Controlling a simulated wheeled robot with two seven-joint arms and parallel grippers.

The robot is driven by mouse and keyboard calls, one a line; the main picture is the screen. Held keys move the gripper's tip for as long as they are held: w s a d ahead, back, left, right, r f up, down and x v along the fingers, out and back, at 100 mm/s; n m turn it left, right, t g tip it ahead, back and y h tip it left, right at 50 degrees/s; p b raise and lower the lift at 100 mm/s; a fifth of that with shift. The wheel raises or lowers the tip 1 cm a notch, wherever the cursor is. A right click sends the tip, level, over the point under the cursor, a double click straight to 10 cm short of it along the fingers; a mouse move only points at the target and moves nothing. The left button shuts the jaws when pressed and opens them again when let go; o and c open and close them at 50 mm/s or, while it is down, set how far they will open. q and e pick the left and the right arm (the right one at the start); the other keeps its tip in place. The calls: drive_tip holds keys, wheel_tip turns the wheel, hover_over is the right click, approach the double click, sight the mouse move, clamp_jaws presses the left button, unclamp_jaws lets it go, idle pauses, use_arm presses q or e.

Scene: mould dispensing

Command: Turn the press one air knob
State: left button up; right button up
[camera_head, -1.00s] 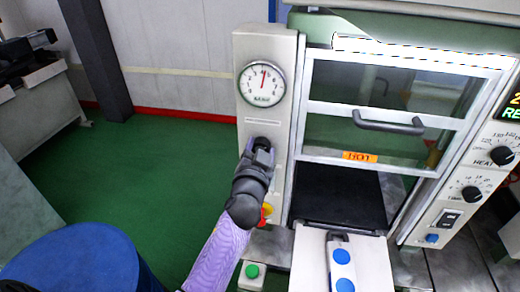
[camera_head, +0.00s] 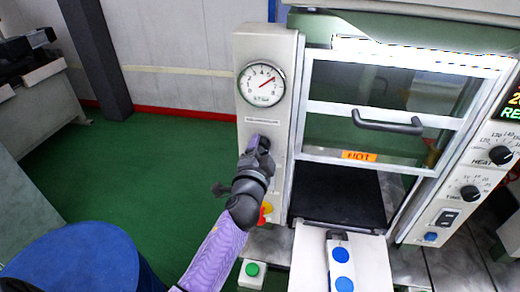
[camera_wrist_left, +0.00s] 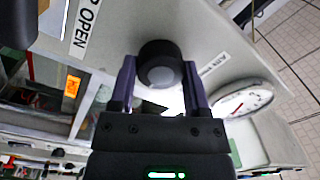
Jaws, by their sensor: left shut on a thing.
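The black air knob (camera_wrist_left: 158,62) sits on the pale panel of the press, below the round pressure gauge (camera_head: 261,84). The gauge's red needle points to the upper right in the head view; the gauge also shows at the right in the left wrist view (camera_wrist_left: 242,101). My left gripper (camera_head: 258,148) is at the panel with its fingers on both sides of the knob, shut on it. In the left wrist view the two fingers (camera_wrist_left: 158,80) flank the knob. In the head view the gripper mostly hides the knob. My right gripper is not in view.
The press door (camera_head: 385,105) with its dark handle (camera_head: 388,122) and an orange HOT label is right of the panel. Red and yellow buttons and a green button (camera_head: 252,269) are low near my left arm. A blue drum (camera_head: 85,262) stands at the lower left.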

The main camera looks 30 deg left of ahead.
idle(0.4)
use_arm(q)
drive_tip(key=o, duration=1.3)
drive_tip(key=v, duration=1)
drive_tip(key=shift+f+b, duration=0.1)
drive_tip(key=shift+b, duration=0.2)
